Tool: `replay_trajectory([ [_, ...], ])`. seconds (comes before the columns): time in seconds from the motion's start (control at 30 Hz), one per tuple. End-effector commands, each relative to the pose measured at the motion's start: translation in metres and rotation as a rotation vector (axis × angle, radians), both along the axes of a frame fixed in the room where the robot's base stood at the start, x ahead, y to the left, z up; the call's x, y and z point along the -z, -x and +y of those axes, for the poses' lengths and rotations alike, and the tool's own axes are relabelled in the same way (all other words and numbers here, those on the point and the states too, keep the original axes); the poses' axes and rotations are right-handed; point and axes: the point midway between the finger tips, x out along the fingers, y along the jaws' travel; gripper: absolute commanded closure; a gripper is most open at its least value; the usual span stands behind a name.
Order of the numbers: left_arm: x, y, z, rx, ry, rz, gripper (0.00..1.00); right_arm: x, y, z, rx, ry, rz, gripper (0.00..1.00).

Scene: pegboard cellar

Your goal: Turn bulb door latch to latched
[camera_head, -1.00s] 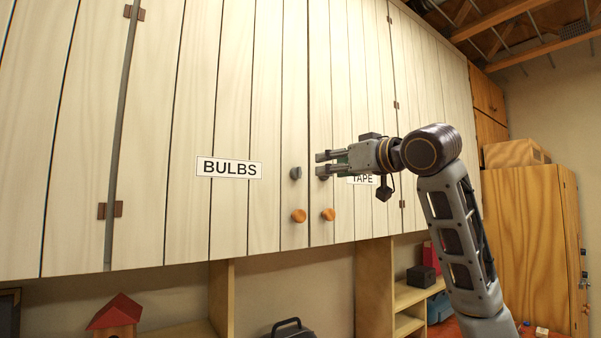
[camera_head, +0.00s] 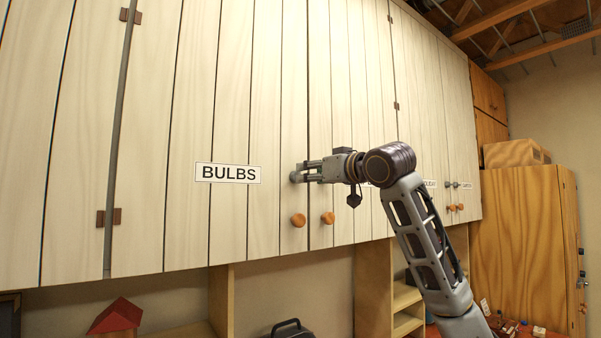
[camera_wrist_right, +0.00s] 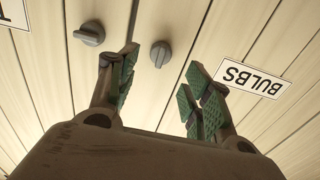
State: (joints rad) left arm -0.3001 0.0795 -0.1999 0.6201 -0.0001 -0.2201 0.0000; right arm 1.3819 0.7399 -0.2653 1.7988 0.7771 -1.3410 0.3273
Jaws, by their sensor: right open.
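The bulb door is the pale plank cabinet door with the BULBS label (camera_head: 228,173). Its grey latch (camera_head: 294,177) is a small knob near the door's right edge, partly covered by my fingertips in the head view. In the right wrist view the bulb latch (camera_wrist_right: 160,54) shows between and just beyond the fingertips, with no visible contact. My right gripper (camera_head: 304,171) is open and empty, reaching in from the right; its green-padded fingers spread wide in the wrist view (camera_wrist_right: 163,78). My left gripper is not in view.
A second grey latch (camera_wrist_right: 89,33) sits on the neighbouring door, beside one finger; my gripper hides it in the head view. Two round wooden knobs (camera_head: 298,220) (camera_head: 328,218) stick out just below. Open shelves (camera_head: 222,300) lie under the cabinet.

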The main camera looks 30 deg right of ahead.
Motion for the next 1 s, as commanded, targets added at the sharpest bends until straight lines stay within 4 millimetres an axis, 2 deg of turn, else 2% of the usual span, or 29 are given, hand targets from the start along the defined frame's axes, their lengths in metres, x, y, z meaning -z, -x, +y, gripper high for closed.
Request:
replay_trajectory([
  [0.3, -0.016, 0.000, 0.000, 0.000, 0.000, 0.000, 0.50, -0.001, -0.040, 0.006, -0.001, -0.001, 0.003, 0.50],
  [0.5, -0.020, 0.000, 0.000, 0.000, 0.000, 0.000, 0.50, -0.001, -0.056, 0.007, 0.000, 0.000, 0.002, 0.50],
  [0.93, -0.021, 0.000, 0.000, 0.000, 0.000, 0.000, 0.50, 0.001, -0.061, 0.009, 0.000, 0.001, 0.001, 0.50],
  [1.0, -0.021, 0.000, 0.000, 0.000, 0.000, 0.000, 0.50, 0.001, -0.061, 0.009, 0.000, 0.001, 0.001, 0.58],
])
